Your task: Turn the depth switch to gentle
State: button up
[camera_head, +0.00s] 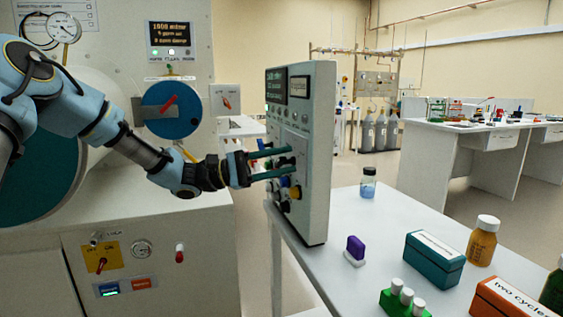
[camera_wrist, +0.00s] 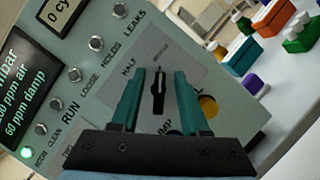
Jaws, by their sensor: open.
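A black rotary switch (camera_wrist: 158,90) with a pale pointer line sits on a grey plate of the control panel in the wrist view. "HALF" is printed to its upper left; a smaller label above it is too blurred to read, so I cannot tell which end is gentle. The pointer line runs nearly upright in that view. My gripper (camera_wrist: 160,76) is open, with one green finger on each side of the switch; I cannot tell whether they touch it. In the head view my gripper (camera_head: 284,162) reaches to the panel's face, and the fingers partly hide the switch there.
The panel box (camera_head: 318,150) stands on a white table (camera_head: 345,225). Several buttons and a yellow knob (camera_wrist: 208,106) are close to my fingers. A vial (camera_head: 368,184), purple block (camera_head: 355,248), teal box (camera_head: 434,258) and brown bottle (camera_head: 482,242) stand to the right.

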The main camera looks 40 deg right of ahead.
jog(key=b+v, duration=0.2)
jog(key=v, duration=0.8)
jog(key=shift+w+a, duration=0.25)
jog(key=shift+a, duration=0.05)
jog(key=shift+f, duration=0.1)
jog(key=s+a+f+t+y+p, duration=0.35)
jog(key=a+f+t+y, duration=0.35)
jog(key=a+f, duration=0.5)
jog(key=w+a+r+t+y+p, duration=0.1)
jog(key=a+t+y, duration=0.6)
jog(key=a, duration=2.2)
jog(key=shift+r+t+y+p, duration=0.2)
jog(key=shift+t+y+p, duration=0.25)
jog(key=shift+y, duration=0.25)
